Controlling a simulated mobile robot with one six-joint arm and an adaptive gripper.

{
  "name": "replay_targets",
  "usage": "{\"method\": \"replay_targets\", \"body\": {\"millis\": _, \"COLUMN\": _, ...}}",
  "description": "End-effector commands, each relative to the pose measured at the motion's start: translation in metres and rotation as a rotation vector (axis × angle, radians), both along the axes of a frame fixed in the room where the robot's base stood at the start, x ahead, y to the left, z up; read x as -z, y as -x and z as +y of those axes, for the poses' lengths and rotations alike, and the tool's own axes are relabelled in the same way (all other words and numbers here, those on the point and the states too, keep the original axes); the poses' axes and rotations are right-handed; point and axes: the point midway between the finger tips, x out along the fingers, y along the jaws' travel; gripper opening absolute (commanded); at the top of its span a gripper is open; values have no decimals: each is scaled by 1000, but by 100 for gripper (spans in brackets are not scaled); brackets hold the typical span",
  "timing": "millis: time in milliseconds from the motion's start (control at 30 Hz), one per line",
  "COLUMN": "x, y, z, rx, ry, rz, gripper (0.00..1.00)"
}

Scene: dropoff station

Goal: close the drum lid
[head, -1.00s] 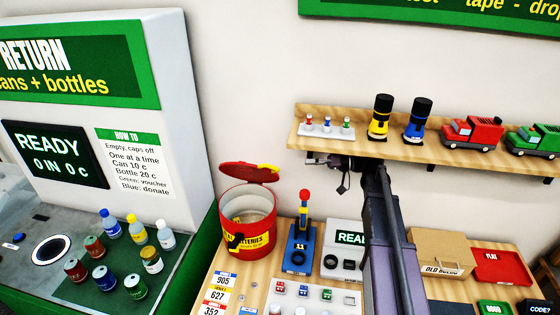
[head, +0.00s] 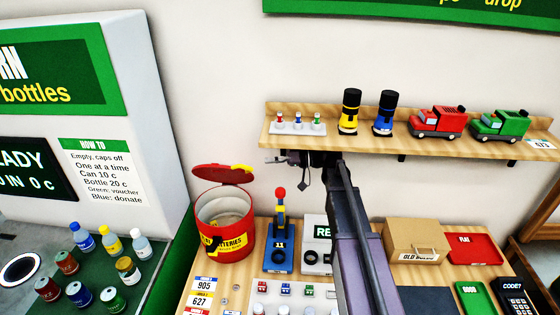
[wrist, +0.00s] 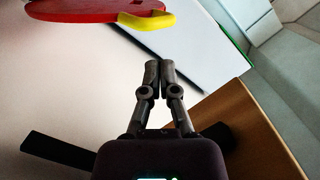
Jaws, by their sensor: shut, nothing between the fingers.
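The red drum (head: 226,236), with a yellow batteries label, stands on the wooden table at the left. Its red lid (head: 222,175) is open, tilted up above the rim at the back, with a yellow tab (head: 242,168) on its right side. The drum's pale inside shows. In the wrist view the lid (wrist: 85,8) and its yellow tab (wrist: 147,20) are at the top, ahead of the fingertips and apart from them. My gripper (wrist: 159,66) is shut and empty. In the head view my gripper (head: 272,160) is right of the lid, just under the shelf.
A wooden shelf (head: 385,150) with small figures, binoculars-like cylinders and trucks runs above my arm. A blue stand with a red-topped lever (head: 280,240) is right of the drum. The green-edged return machine (head: 160,130) is at the left. Wall space above the drum is clear.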

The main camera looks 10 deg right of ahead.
Motion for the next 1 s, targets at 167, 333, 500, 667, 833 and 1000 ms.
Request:
{"method": "replay_targets", "body": {"millis": 167, "x": 3, "y": -2, "z": 24, "rx": -1, "ry": 0, "rz": 0, "gripper": 0}}
{"method": "replay_targets", "body": {"millis": 333, "x": 4, "y": -4, "z": 42, "rx": 0, "ry": 0, "rz": 0, "gripper": 0}}
{"method": "replay_targets", "body": {"millis": 500, "x": 5, "y": -5, "z": 53, "rx": 0, "ry": 0, "rz": 0, "gripper": 0}}
{"method": "replay_targets", "body": {"millis": 667, "x": 5, "y": -5, "z": 56, "rx": 1, "ry": 0, "rz": 0, "gripper": 0}}
{"method": "replay_targets", "body": {"millis": 833, "x": 5, "y": -5, "z": 55, "rx": 1, "ry": 0, "rz": 0, "gripper": 0}}
{"method": "replay_targets", "body": {"millis": 1000, "x": 5, "y": -5, "z": 55, "rx": 1, "ry": 0, "rz": -1, "gripper": 0}}
